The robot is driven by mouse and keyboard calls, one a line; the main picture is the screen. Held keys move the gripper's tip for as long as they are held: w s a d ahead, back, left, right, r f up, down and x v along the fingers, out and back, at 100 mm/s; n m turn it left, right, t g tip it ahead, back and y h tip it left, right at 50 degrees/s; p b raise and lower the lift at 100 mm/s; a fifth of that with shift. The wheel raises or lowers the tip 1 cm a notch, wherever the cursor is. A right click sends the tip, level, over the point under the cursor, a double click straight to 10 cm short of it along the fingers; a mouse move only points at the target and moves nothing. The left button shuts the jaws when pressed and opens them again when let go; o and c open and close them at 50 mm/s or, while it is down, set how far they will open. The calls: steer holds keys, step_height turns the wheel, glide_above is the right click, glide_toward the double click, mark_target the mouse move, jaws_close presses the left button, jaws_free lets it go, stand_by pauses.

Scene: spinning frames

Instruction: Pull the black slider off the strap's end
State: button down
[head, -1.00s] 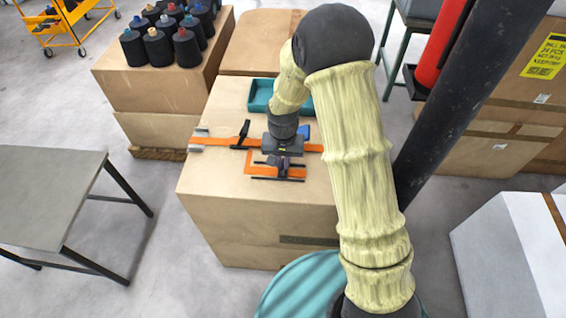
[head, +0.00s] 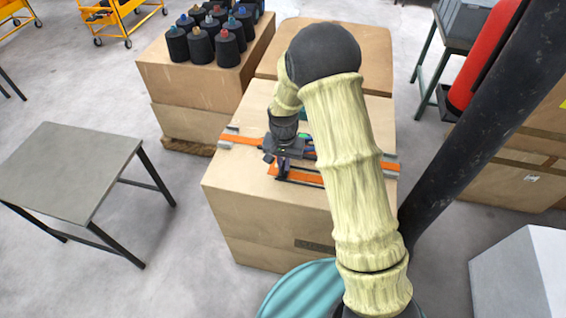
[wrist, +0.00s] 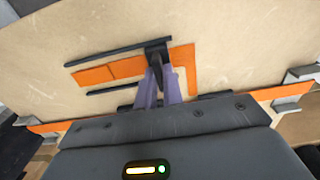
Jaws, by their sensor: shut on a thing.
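My gripper (wrist: 160,78) has purple fingers shut on a small black slider (wrist: 157,50) in the wrist view. The slider sits at an orange strap piece (wrist: 95,75) lying between two black bars (wrist: 117,53). Orange shows on both sides of the slider; whether the strap passes through it I cannot tell. The strap bends in a corner right of the fingers. In the head view my gripper (head: 283,168) is low over the cardboard box top, and its body hides the slider. A long orange strap (head: 240,140) runs across the box behind it.
Grey metal end pieces (wrist: 300,73) hold the long strap. The cardboard box (head: 260,215) has bare top in front of my gripper. A teal tray (head: 306,112) is mostly hidden by my arm. Black spools (head: 225,48) stand on a box behind left; a grey table (head: 70,170) is left.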

steer(key=shift+s+a, duration=0.2)
steer(key=shift+a, duration=0.1)
steer(key=c, duration=1.5)
jaws_free()
steer(key=shift+a, duration=0.1)
steer(key=shift+w+d, duration=0.15)
steer(key=shift+d, duration=0.05)
step_height(320, 180, up, 17)
steer(key=shift+r, duration=0.2)
steer(key=s+d+r+n+t+p, duration=0.1)
steer(key=s+d, duration=0.3)
steer(key=s, duration=0.2)
steer(key=s+d+r+n+p, duration=0.1)
steer(key=s+d+p, duration=0.1)
steer(key=s+d, duration=0.2)
steer(key=s+d+r+n+t+p, duration=0.1)
steer(key=s+d+p, duration=0.1)
steer(key=s+d, duration=0.2)
steer(key=shift+s+d+r+t, duration=0.1)
steer(key=shift+s+d+t, duration=0.1)
steer(key=shift+s, duration=0.7)
steer(key=shift+s+d+t, duration=0.1)
steer(key=shift+s+d, duration=0.1)
steer(key=shift+s, duration=0.7)
